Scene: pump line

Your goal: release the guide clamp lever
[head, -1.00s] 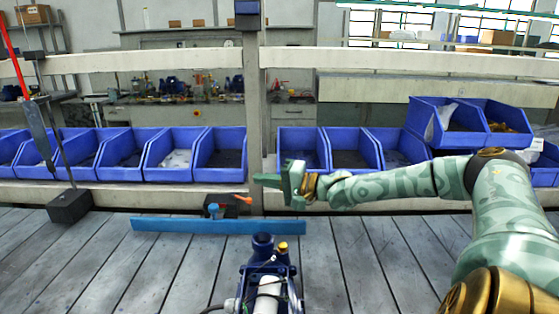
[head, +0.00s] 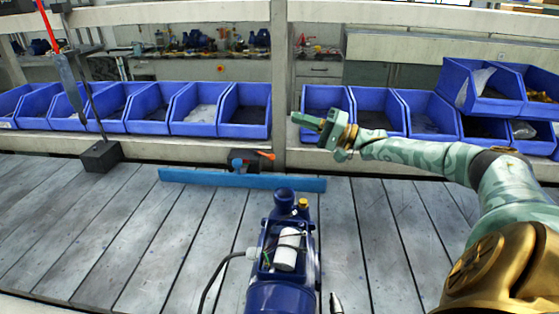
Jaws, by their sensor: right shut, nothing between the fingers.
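The guide clamp lever (head: 265,155) is a small orange handle, pointing right from a blue clamp (head: 237,165). The clamp sits at the back edge of a long blue guide rail (head: 245,181) lying across the slatted bench. My right gripper (head: 304,120) is shut and empty. It is above and to the right of the lever, apart from it, with its fingers pointing left in front of the blue bins. My left gripper is out of view.
A dark blue pump (head: 285,262) with a cable stands in front of the rail. A black block (head: 101,156) with a tool held upright is at the left. Blue bins (head: 246,112) line the back behind a wooden post (head: 279,80). The left slats are clear.

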